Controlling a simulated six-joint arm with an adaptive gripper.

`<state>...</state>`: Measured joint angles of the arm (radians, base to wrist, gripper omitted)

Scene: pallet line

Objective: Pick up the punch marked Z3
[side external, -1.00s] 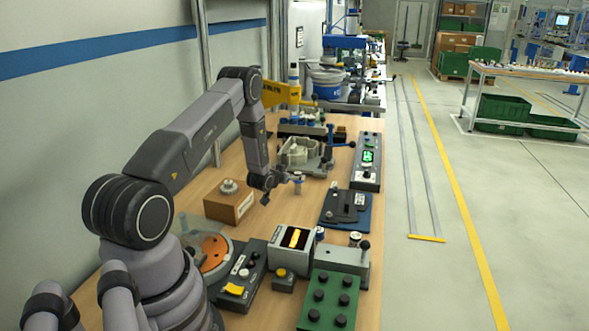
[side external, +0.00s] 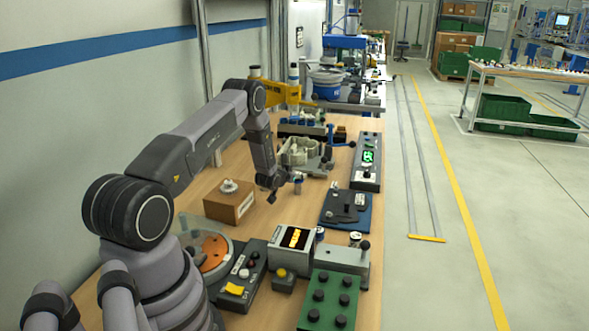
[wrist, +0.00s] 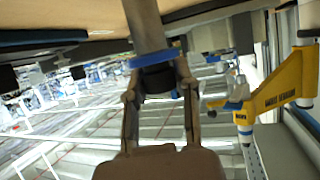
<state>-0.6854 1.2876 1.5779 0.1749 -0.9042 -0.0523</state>
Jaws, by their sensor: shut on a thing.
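A punch (wrist: 147,30), a grey metal cylinder with a blue band and a dark end, is between the two fingers of my gripper (wrist: 160,88) in the wrist view. The fingers are shut on its dark end. In the side view my gripper (side external: 285,184) is low over the wooden table, at the small punch (side external: 298,186). I cannot read any mark on it, nor tell whether it touches the table. Two other small punches with pale tops, one (side external: 320,233) and another (side external: 355,238), stand nearer the camera.
A grey housing (side external: 300,152) stands just behind my gripper, and a brown box (side external: 230,205) to its left. A blue fixture (side external: 345,209) and a control panel (side external: 367,160) are to the right. A yellow arm-like fixture (side external: 280,92) stands farther back.

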